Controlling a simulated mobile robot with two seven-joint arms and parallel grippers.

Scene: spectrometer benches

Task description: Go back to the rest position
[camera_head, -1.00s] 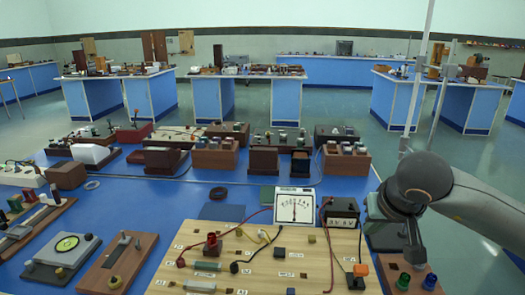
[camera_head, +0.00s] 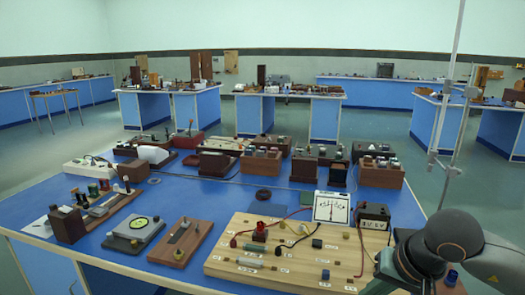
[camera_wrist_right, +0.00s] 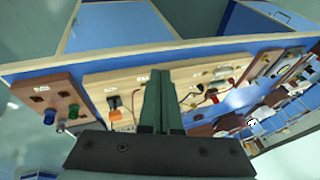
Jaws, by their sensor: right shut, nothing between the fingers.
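My right arm (camera_head: 430,243) comes in from the right edge of the head view, over the right end of the blue bench. Its fingers are not clearly seen there. In the right wrist view my right gripper (camera_wrist_right: 160,78) has its two green fingers together, with nothing between them. The fingers are in front of the bench and its wooden circuit board (camera_wrist_right: 105,90). My left gripper is not in view.
Several wooden boxes stand behind. A metal stand rod (camera_head: 450,100) rises at the right. Floor shows beyond the bench.

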